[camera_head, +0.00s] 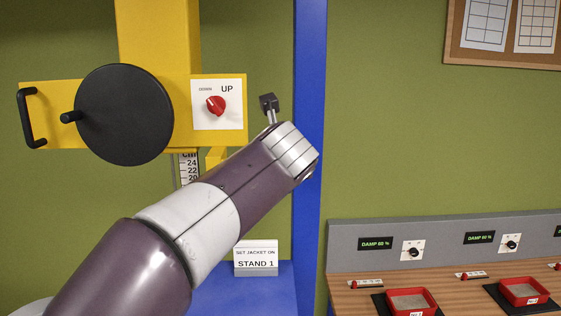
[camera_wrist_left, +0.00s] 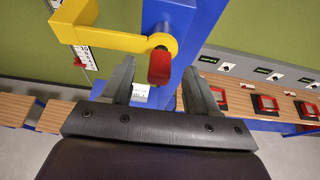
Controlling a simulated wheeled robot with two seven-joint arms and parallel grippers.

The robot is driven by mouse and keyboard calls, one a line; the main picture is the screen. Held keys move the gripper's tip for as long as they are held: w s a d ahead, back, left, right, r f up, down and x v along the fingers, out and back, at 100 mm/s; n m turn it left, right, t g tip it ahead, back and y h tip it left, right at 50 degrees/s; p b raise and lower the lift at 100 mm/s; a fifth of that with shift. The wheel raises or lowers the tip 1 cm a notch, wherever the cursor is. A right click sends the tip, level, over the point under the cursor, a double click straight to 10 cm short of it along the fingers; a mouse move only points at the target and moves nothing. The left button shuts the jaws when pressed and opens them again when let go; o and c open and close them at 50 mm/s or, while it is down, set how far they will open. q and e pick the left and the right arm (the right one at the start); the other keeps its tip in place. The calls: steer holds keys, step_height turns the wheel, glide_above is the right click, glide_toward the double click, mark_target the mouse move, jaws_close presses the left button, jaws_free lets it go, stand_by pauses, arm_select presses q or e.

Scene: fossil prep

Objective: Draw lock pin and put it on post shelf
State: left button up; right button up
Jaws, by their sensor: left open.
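A red grip (camera_wrist_left: 158,68), which looks like the lock pin's handle, shows in the left wrist view at the end of a yellow bracket (camera_wrist_left: 120,37). My left gripper (camera_wrist_left: 159,72) is open, with one dark finger on each side of the red grip. The fingers look apart from it, though its depth between them is hard to judge. In the head view my left arm hides the pin and my gripper's fingers. The blue post (camera_wrist_left: 185,30) stands behind the grip. I cannot make out a post shelf. My right gripper is not in view.
A yellow column (camera_head: 158,30) carries a black crank wheel (camera_head: 125,115), a black handle (camera_head: 27,118) and a red knob (camera_head: 215,105) pointing near UP. A STAND 1 sign (camera_head: 256,262) stands on a blue base. A wooden bench (camera_head: 455,296) with red trays is at right.

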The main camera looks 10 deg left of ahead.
arm_select(q)
steer(key=x, duration=0.4)
steer(key=shift+a+r, duration=0.1)
steer(key=shift+s+d+r, duration=0.2)
steer(key=shift+s+d, duration=0.2)
steer(key=shift+s, duration=0.4)
steer(key=shift+w+a+f, duration=0.1)
steer(key=shift+w, duration=0.15)
steer(key=shift+c, duration=0.3)
steer(key=shift+w+a+f, duration=0.1)
steer(key=shift+w, duration=0.2)
steer(key=c, duration=0.5)
steer(key=shift+w+a, duration=0.1)
steer(key=shift+w, duration=0.05)
steer(key=c, duration=0.5)
steer(key=shift+o, duration=0.4)
steer(key=shift+s, duration=0.3)
jaws_close()
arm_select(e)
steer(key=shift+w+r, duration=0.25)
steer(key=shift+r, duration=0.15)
